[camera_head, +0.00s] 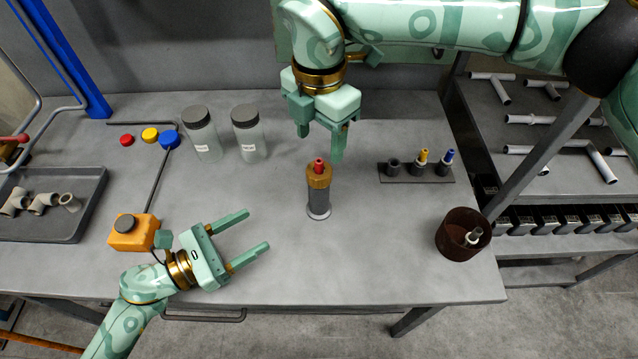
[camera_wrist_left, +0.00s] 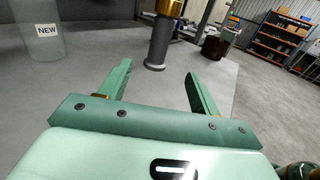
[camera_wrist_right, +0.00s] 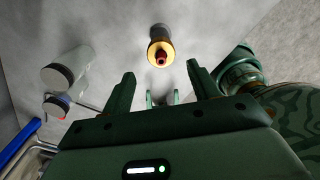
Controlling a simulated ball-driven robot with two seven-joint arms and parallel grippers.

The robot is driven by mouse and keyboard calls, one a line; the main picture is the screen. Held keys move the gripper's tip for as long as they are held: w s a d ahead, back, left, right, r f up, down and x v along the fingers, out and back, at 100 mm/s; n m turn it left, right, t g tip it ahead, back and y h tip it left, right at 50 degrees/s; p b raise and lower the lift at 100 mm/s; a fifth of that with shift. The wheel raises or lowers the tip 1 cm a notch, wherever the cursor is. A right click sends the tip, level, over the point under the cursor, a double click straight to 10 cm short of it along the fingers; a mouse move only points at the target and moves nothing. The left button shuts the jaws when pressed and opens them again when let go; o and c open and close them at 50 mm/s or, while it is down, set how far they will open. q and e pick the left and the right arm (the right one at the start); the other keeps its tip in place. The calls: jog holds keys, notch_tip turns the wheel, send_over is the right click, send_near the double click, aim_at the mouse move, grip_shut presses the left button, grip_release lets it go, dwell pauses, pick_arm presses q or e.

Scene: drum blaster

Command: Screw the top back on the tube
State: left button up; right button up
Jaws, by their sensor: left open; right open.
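The tube (camera_head: 319,203) stands upright on the table, dark grey with a pale base ring. A brass-coloured top (camera_head: 319,178) with a red tip sits at its upper end; I cannot tell whether it is screwed down. The tube also shows in the left wrist view (camera_wrist_left: 158,45), and the top shows from above in the right wrist view (camera_wrist_right: 160,45). My right gripper (camera_head: 322,145) is open and empty, pointing down above and behind the tube. My left gripper (camera_head: 258,235) is open and empty, low over the table to the left of the tube, its fingers pointing right.
Two lidded jars (camera_head: 249,139) stand behind left. A brown cup (camera_head: 463,236) stands near the right edge. An orange box (camera_head: 134,233) and a grey tray (camera_head: 85,217) are at left. Front middle is clear.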

aim_at(310, 198)
jog(key=shift+s, duration=0.1)
pick_arm(q)
jog(key=x, duration=1.6)
jog(key=shift+w+d, duration=0.1)
jog(key=shift+d, duration=0.05)
